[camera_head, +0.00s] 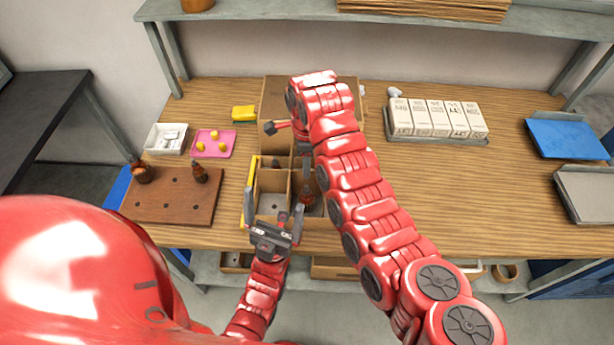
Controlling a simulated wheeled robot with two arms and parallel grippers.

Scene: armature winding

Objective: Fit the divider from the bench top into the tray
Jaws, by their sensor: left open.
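The tray (258,190) is a brown cardboard box with upright walls inside, at the bench's front edge in the middle of the head view. A thin cardboard wall (291,186) stands between its compartments; I cannot tell whether this is the divider. A yellow strip (249,180) runs along the tray's left side. My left gripper (273,212) is open at the tray's front, its fingers pointing towards the compartments. My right gripper (287,137) is over the rear of the tray, largely hidden by my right arm; its jaw state and any held piece are unclear.

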